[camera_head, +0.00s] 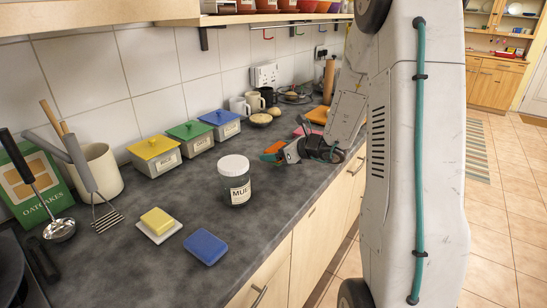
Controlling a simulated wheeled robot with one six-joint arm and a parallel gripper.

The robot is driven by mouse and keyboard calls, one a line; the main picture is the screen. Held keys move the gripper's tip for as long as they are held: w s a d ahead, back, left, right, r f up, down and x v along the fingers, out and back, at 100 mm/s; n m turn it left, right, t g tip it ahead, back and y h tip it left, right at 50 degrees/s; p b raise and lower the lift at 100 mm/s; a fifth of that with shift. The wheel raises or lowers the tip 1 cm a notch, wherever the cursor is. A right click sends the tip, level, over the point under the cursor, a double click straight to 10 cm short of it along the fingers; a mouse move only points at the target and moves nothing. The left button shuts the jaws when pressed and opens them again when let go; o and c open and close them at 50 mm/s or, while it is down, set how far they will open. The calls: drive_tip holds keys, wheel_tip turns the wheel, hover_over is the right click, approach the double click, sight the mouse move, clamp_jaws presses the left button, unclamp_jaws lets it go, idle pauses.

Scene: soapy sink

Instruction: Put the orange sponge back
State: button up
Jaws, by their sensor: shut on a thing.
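My gripper (283,154) is over the counter, right of the jar, and is shut on a small orange block, which looks like the orange sponge (274,147). Much of the sponge is hidden by the jaws. I cannot tell whether it touches the counter. A yellow sponge (157,219) sits on a small white dish (165,235) at the front left.
A dark jar with a white lid (234,184) stands mid-counter. Yellow, green and blue lidded boxes (190,139) line the wall, with mugs (240,106) beyond. Pink (304,131) and orange (318,115) flat items lie behind my gripper. Utensils and a ladle (58,229) are at left.

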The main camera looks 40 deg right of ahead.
drive_tip(key=f, duration=0.3)
drive_tip(key=shift+w+f, duration=0.2)
drive_tip(key=shift+w, duration=0.2)
drive_tip(key=shift+d+f, duration=0.1)
drive_tip(key=shift+d, duration=0.15)
drive_tip(key=shift+f, duration=0.2)
drive_tip(key=o, duration=0.8)
drive_tip(key=shift+r, duration=0.1)
